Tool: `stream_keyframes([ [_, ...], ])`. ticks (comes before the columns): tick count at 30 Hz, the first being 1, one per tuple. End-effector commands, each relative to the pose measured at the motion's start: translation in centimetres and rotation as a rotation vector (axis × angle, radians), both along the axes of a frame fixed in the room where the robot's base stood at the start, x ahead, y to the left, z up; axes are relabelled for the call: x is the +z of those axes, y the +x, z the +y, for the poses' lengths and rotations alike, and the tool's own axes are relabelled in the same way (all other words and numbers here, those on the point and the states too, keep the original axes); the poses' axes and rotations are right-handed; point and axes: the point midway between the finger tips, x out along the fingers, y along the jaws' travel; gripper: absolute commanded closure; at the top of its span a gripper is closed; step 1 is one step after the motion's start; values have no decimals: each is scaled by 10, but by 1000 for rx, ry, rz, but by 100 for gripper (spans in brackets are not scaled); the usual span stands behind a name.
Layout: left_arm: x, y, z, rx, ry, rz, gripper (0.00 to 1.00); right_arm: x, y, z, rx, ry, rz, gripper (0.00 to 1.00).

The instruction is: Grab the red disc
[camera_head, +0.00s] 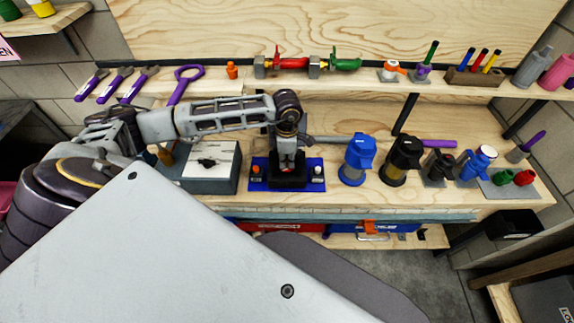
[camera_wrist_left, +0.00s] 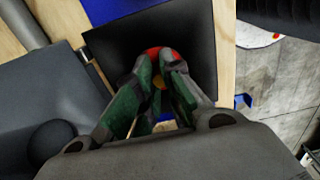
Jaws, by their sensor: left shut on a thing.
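The red disc (camera_wrist_left: 152,52) shows as a curved red edge at the fingertips in the left wrist view; my fingers hide most of it. My left gripper (camera_wrist_left: 160,70) is shut on it, with green-padded fingers pointing at a black block. In the head view my left gripper (camera_head: 288,167) points down over the black block (camera_head: 288,184), which stands on a blue mat (camera_head: 312,186). I cannot tell whether the disc still touches the block. My right gripper is not in view.
A grey box (camera_head: 210,183) with a white top stands left of the mat. A blue-capped filter (camera_head: 356,160) and a black-capped filter (camera_head: 401,160) stand to its right. A shelf above holds red and green valves (camera_head: 345,65). Bare wood (camera_head: 330,118) shows behind the mat.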

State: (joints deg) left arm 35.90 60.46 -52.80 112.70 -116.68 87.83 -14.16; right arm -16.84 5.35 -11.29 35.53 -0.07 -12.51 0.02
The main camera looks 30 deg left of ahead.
Motion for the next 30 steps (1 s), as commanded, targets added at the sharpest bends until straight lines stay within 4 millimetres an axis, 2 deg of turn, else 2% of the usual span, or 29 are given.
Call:
stream_keyframes([
  [8, 3, 0, 0, 0, 0, -1, 100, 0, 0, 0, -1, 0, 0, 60],
  [13, 15, 1, 1, 1, 0, -2, 100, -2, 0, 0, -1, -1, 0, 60],
  [30, 90, 1, 0, 0, 0, 0, 100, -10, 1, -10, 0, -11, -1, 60],
])
